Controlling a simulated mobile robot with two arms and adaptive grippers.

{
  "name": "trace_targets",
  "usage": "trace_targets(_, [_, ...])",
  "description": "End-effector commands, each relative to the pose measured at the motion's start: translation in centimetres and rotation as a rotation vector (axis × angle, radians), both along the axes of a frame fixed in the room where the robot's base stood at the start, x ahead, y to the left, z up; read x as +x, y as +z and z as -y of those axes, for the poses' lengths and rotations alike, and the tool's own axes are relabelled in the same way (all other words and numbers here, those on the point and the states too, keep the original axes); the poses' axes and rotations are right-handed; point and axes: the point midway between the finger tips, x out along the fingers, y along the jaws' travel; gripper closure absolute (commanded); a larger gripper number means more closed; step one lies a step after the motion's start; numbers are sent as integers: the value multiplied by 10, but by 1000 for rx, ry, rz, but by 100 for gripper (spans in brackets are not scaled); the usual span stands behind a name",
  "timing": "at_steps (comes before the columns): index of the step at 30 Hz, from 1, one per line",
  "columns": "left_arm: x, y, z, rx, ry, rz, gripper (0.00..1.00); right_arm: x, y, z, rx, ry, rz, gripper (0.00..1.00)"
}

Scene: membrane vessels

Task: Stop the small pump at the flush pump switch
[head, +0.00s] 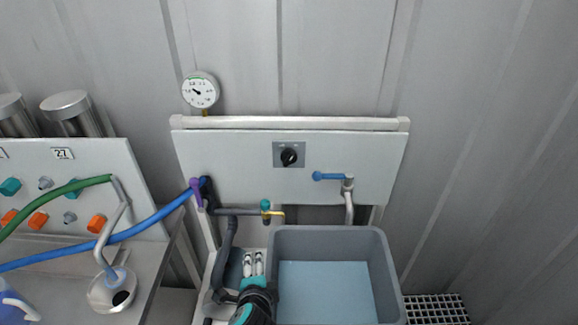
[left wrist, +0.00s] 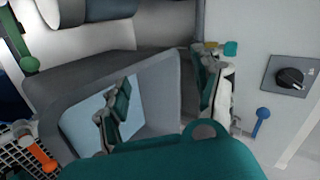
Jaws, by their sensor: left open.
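The flush pump switch (head: 289,155) is a black rotary knob on a grey square plate, set in the pale wall panel (head: 230,165). It also shows at the right edge of the left wrist view (left wrist: 290,78). The plate's lettering is too small to read, and I cannot tell the knob's setting. My left gripper (head: 252,275) is low in the head view, beside the tank's left side, below and left of the switch and apart from it. In the left wrist view its teal-padded fingers (left wrist: 163,80) are spread, with nothing between them. My right gripper is in neither view.
A grey tank (head: 394,285) with a light blue interior stands below the panel. A gauge (head: 201,90) is above. Hoses and a knobbed panel (head: 85,155) fill the left.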

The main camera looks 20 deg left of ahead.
Motion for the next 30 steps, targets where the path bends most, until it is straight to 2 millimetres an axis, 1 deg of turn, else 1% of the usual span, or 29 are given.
trace_targets(1, [18,23,6,108,-60,61,33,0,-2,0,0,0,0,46])
trace_targets(4, [44,70,20,355,-166,172,33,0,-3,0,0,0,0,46])
trace_targets(6, [57,101,31,518,-219,240,33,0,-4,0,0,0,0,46])
trace_targets(9, [66,135,44,698,-265,308,33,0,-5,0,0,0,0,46])
trace_targets(10, [68,142,47,735,-272,321,33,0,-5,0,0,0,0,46])
trace_targets(13, [72,154,52,805,-285,342,33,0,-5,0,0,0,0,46])
trace_targets(17, [83,157,50,820,-287,347,33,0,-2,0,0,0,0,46])
trace_targets(20, [99,159,44,817,-285,346,33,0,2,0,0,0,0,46])
trace_targets(30, [171,158,24,816,-284,345,33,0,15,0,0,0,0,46])
